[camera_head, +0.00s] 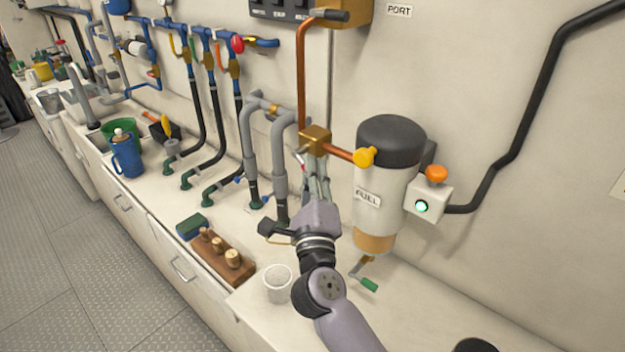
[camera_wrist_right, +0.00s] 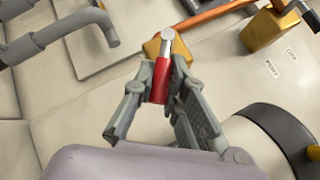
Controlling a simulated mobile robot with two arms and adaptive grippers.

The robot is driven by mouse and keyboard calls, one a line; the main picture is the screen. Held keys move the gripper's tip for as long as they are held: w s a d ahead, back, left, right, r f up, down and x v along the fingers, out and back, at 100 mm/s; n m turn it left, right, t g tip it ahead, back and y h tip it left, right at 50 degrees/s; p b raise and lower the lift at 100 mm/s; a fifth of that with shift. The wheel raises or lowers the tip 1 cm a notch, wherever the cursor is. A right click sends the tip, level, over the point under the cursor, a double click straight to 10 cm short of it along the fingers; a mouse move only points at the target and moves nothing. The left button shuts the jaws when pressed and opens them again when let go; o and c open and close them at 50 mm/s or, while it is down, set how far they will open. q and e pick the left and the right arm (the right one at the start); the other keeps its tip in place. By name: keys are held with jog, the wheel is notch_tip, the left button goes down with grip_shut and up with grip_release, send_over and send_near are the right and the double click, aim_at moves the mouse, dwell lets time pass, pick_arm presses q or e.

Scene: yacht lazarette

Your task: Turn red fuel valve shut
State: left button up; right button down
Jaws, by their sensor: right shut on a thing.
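The brass fuel valve body (camera_head: 316,139) sits on a copper pipe on the wall, left of the fuel filter. In the right wrist view its red handle (camera_wrist_right: 160,82) with a grey metal end stands between the fingers, in front of the brass body (camera_wrist_right: 152,48). My right gripper (camera_head: 317,180) reaches up to the valve from below. In the right wrist view this gripper (camera_wrist_right: 158,88) is shut on the red handle. My left gripper is not in view.
The fuel filter (camera_head: 383,185) with a yellow knob (camera_head: 364,157) stands close right of my gripper. Grey pipes (camera_head: 279,150) rise close left. A wooden block with plugs (camera_head: 222,258) and a white cup (camera_head: 277,283) stand on the counter below.

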jog(key=shift+f, duration=0.15)
jog(key=c, duration=1.6)
grip_release()
jog(key=shift+s, duration=0.1)
jog(key=v, duration=1.1)
jog(key=shift+s+f, duration=0.1)
jog(key=shift+s, duration=0.3)
jog(key=shift+c, duration=0.2)
